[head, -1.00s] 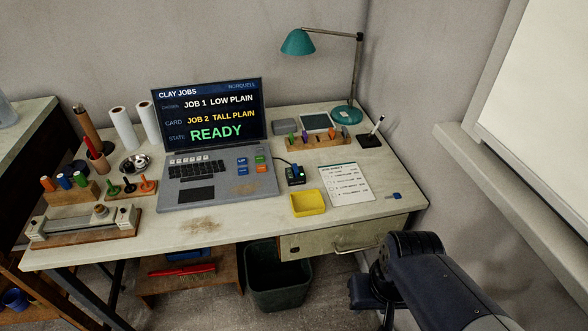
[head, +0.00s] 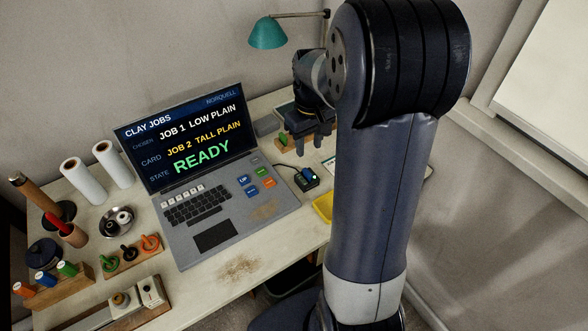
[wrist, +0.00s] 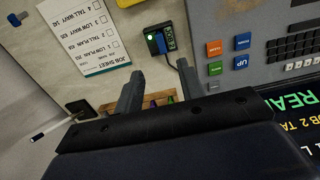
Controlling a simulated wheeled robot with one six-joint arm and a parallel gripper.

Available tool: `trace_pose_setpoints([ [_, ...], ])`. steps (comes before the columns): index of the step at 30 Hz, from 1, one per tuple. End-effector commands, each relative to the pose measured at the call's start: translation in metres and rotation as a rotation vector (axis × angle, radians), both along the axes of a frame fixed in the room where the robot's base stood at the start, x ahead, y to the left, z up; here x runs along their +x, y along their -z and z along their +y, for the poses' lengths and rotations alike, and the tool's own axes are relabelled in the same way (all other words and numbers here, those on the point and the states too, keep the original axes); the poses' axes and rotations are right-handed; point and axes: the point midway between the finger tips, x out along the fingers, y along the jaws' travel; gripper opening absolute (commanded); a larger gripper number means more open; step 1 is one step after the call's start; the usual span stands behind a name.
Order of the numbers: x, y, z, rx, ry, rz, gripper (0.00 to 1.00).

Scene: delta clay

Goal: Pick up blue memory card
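A small blue memory card (head: 308,171) appears to stand in the black card reader (head: 301,184), beside a green light. The reader (wrist: 152,34) and the blue piece (wrist: 160,43) also show in the wrist view, ahead of the fingertips. My gripper (head: 309,149) is open and empty, over the wooden card rack (head: 284,149) behind the reader. In the wrist view its two fingers (wrist: 159,68) are spread apart, with the rack (wrist: 116,101) below and partly hidden. Green and purple tops show there; other colours are hard to tell.
The laptop (head: 215,236) stands open left of the reader. A yellow tray (head: 322,207) is partly hidden by my arm. A teal lamp (head: 268,34) rises at the back. A job sheet (wrist: 85,38) and a small blue item (wrist: 14,19) lie on the bench.

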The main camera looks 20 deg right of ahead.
Motion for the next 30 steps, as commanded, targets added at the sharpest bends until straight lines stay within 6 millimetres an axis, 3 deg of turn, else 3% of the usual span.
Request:
trace_pose_setpoints([
  [4, -0.002, 0.027, 0.001, 0.001, 0.000, 0.004, 0.37],
  [11, -0.002, 0.046, 0.001, 0.001, 0.001, 0.001, 0.37],
  [21, -0.009, 0.090, 0.002, 0.001, 0.001, 0.002, 0.37],
  [30, -0.009, 0.095, 0.002, 0.000, 0.001, -0.001, 0.37],
])
